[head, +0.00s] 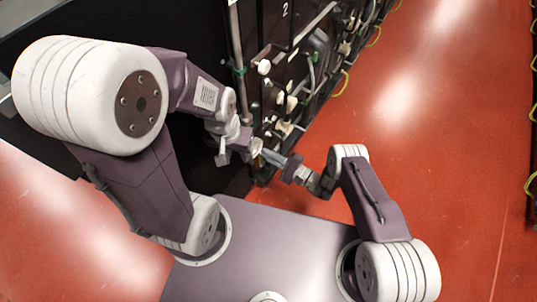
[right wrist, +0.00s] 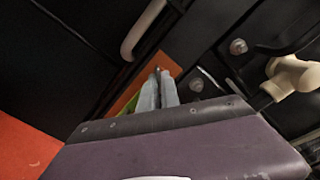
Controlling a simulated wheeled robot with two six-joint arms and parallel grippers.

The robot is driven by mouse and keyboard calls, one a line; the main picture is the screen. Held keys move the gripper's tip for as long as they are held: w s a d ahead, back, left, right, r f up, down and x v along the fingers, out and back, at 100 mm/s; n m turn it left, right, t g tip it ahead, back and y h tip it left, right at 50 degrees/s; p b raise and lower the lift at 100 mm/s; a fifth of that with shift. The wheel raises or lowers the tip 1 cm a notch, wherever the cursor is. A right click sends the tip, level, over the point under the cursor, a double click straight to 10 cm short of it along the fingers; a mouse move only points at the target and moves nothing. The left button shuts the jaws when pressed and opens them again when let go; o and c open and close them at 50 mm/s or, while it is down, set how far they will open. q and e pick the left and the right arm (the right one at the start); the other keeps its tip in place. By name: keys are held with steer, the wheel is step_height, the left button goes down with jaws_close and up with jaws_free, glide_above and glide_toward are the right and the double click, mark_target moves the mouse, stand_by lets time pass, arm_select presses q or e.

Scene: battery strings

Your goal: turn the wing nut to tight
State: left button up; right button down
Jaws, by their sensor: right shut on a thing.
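My right gripper (right wrist: 158,90) has its two grey fingers close together, with the tips at an orange plate (right wrist: 148,85) on the dark cabinet front. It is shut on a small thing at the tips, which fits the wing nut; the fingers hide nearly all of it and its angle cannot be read. In the head view the right gripper (head: 268,155) reaches left to the cabinet's lower front. My left gripper (head: 232,147) is beside it at the left, close to the cabinet; its jaws are too small to judge.
A cream T-shaped handle (right wrist: 292,80) stands right of the right gripper, and a pale curved bar (right wrist: 142,32) lies above it. Cabinets (head: 285,60) with cables and white fittings run along the aisle. The red floor (head: 430,120) to the right is clear.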

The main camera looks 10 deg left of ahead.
steer(key=m, duration=0.3)
steer(key=shift+f+m, duration=0.1)
steer(key=shift+m, duration=0.3)
steer(key=m, duration=0.3)
steer(key=shift+m+b, duration=0.3)
steer(key=shift+b, duration=0.1)
steer(key=m, duration=0.3)
steer(key=shift+m, duration=0.3)
steer(key=m+b, duration=0.1)
steer(key=m, duration=0.2)
steer(key=shift+m, duration=0.3)
steer(key=m, duration=0.3)
steer(key=shift+m+b, duration=0.3)
steer(key=shift+b, duration=0.05)
steer(key=m, duration=0.3)
steer(key=shift+m+b, duration=0.3)
steer(key=shift+m, duration=0.1)
steer(key=m, duration=0.3)
steer(key=shift+m+b, duration=0.5)
steer(key=shift+m, duration=1.4)
